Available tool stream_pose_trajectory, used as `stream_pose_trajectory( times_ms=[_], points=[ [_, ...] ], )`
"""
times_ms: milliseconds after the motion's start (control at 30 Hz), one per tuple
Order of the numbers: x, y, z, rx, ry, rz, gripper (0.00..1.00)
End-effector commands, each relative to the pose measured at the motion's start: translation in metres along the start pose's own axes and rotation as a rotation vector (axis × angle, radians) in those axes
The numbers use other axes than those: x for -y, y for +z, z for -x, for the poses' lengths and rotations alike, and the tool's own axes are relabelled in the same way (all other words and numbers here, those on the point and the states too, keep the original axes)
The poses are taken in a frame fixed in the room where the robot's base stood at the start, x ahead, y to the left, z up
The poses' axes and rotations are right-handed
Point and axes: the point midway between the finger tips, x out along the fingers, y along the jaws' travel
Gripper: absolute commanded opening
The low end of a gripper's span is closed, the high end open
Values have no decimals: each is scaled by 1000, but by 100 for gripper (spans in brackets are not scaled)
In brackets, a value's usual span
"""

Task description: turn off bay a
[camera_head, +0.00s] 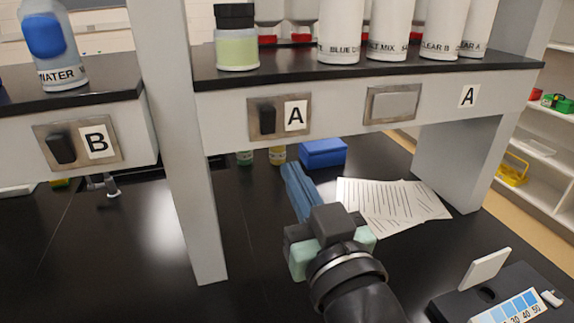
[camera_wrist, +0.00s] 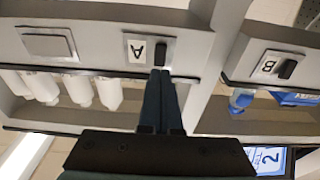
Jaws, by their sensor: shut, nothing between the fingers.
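The bay A tap is a dark knob (camera_head: 267,119) on a metal plate, with a white "A" label (camera_head: 295,115) to its right, on the shelf's front edge. The knob's long side looks upright. In the wrist view, which is upside down, the knob (camera_wrist: 164,50) is just beyond my fingertips. My gripper (camera_head: 289,168) has its blue fingers together and empty, pointing toward the shelf from below the plate in the head view. In the wrist view the fingertips (camera_wrist: 160,72) overlap the knob's near edge; I cannot tell whether they touch it.
A "B" knob (camera_head: 61,148) is on the left shelf beyond a grey post (camera_head: 180,150). A blank switch plate (camera_head: 394,102) and a second "A" label (camera_head: 468,95) are right of the bay A knob. Bottles stand above. Papers (camera_head: 385,205) and a blue box (camera_head: 323,153) lie on the bench.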

Motion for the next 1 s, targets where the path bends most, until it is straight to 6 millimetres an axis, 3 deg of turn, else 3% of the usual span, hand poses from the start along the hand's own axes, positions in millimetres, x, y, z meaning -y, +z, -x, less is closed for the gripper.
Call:
stream_pose_trajectory(
  times_ms=[100,300,733,867,1000],
  points=[
    [-1,3,23,1,3,0,0],
    [-1,1,42,1,3,0,0],
    [0,-3,44,-6,6,3,0],
    [0,-34,35,-77,54,27,0],
    [6,-105,30,-258,151,73,0]
  ],
)
